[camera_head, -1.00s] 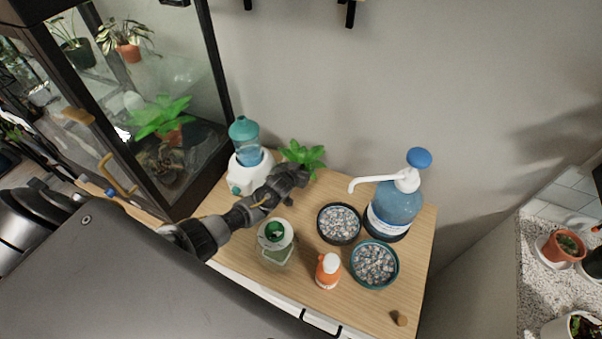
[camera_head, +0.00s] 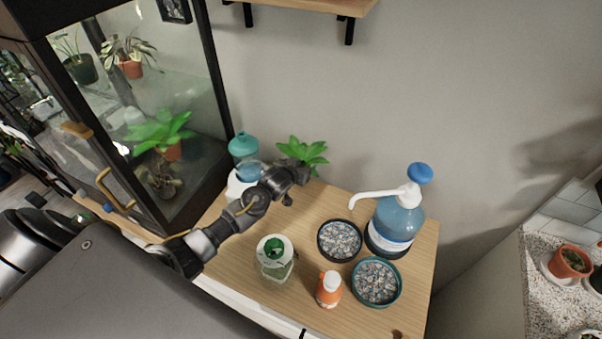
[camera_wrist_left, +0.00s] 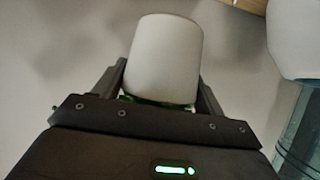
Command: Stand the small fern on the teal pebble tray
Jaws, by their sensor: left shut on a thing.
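The small fern (camera_head: 305,151) shows bright green leaves beyond my left gripper (camera_head: 298,174) in the head view. In the left wrist view a plain whitish pot (camera_wrist_left: 166,55) sits between the two fingers, with bits of green at its lower edge. My left gripper is shut on this pot and holds the fern near the wall, behind the table. The pot is hidden in the head view. The teal pebble tray (camera_head: 377,304) lies on the table's right front part, filled with grey pebbles and with nothing standing on it. My right gripper is not in view.
A black pebble tray (camera_head: 340,259) and a blue pump bottle (camera_head: 398,217) stand behind the teal tray. An orange bottle (camera_head: 328,290) and a green-capped jar (camera_head: 274,257) stand left of it. A teal-topped white device (camera_head: 243,147) is near the glass cabinet (camera_head: 215,95).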

